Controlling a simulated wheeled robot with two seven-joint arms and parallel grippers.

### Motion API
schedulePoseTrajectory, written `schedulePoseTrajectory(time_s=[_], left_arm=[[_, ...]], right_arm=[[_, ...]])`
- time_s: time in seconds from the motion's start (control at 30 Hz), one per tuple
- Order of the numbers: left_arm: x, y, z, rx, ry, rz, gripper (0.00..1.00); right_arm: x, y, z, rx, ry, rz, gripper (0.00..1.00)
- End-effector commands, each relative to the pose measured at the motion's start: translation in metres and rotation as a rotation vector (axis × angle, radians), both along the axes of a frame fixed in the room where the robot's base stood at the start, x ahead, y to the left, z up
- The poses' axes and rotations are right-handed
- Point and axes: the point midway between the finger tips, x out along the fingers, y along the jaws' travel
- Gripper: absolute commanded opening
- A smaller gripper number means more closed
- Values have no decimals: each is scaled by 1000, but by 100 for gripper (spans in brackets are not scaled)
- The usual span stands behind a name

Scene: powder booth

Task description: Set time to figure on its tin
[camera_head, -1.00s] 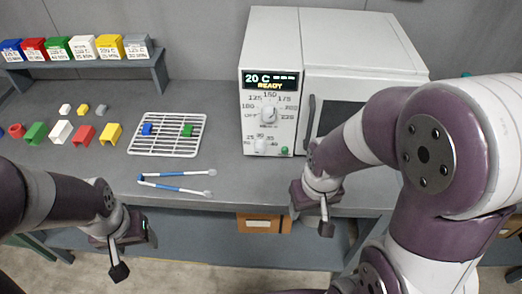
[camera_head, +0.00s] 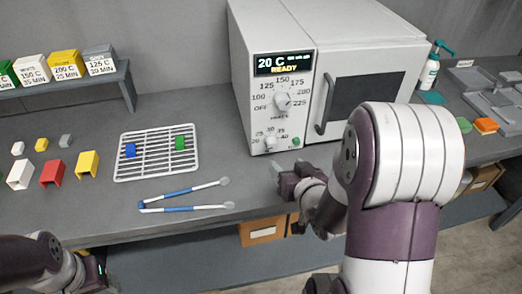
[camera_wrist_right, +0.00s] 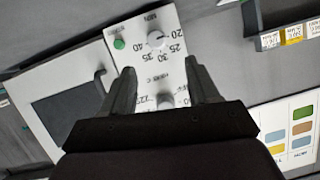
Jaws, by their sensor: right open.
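The oven (camera_head: 240,60) has a lit display reading 20 C and READY. Its lower time dial (camera_head: 270,141) sits below the temperature dial (camera_head: 282,101); I cannot read its setting. The wrist view shows the time dial (camera_wrist_right: 156,39) upside down, with minute figures around it. My right gripper (camera_head: 279,178) is open and empty, just in front of the panel's lower part, apart from the dial; its fingers (camera_wrist_right: 163,85) point at the panel. A blue piece (camera_head: 130,150) and a green piece (camera_head: 180,142) lie on the wire rack (camera_head: 156,172).
Labelled tins stand on the shelf (camera_head: 60,84): white (camera_head: 33,70), yellow (camera_head: 66,65), grey (camera_head: 100,60), and part of a green one. The green button (camera_head: 296,141) is right of the time dial. Blue-handled tongs (camera_head: 180,193) lie before the rack. The oven door (camera_head: 365,98) is shut.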

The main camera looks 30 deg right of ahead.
Motion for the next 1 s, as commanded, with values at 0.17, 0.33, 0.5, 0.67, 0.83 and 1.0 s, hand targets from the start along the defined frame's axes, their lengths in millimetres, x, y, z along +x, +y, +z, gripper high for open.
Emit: schedulePoseTrajectory(time_s=[0.17, 0.33, 0.5, 0.67, 0.83, 1.0], left_arm=[[0, 0, -11, 0, 0, 0, 65], [0, 0, -13, 0, 0, 0, 65], [0, 0, -12, 0, 0, 0, 65], [0, 0, -13, 0, 0, 0, 65], [0, 0, -13, 0, 0, 0, 65], [0, 0, -13, 0, 0, 0, 65]], right_arm=[[29, -3, -14, 5, -7, 1, 60], [71, -9, -31, 7, -3, 0, 60], [100, -14, -41, 6, -5, -2, 60], [112, -16, -46, 6, -4, -3, 60], [114, -16, -47, 5, -5, -3, 60], [114, -17, -46, 5, -5, -3, 41]])
